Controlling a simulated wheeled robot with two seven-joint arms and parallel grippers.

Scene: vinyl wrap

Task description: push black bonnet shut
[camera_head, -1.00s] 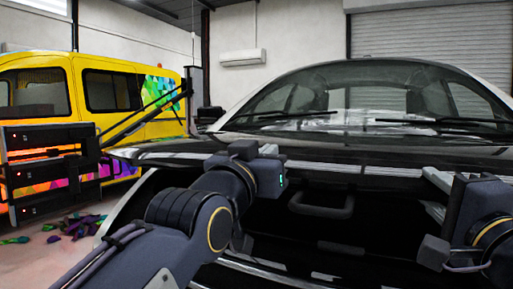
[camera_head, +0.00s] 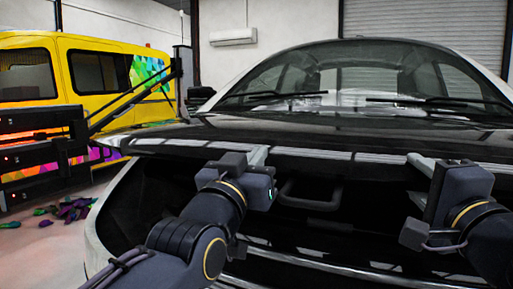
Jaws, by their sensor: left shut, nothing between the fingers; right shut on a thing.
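The black bonnet (camera_head: 330,132) of the car spans the middle of the view, its front edge raised above a dark open gap. My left gripper (camera_head: 258,156) is shut and empty, its light fingers up against the bonnet's front edge left of centre; exact contact is hard to tell. My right gripper (camera_head: 421,164) is at the same front edge further right, shut on the bonnet's edge as far as I can see. The fingertips are partly hidden against the edge.
The dark front opening (camera_head: 330,225) with a black handle-like loop (camera_head: 310,195) lies below the bonnet, between my arms. The windscreen (camera_head: 360,80) is behind it. A yellow van (camera_head: 105,70) and a dark rack (camera_head: 40,150) stand at left, with colourful scraps (camera_head: 70,209) on the floor.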

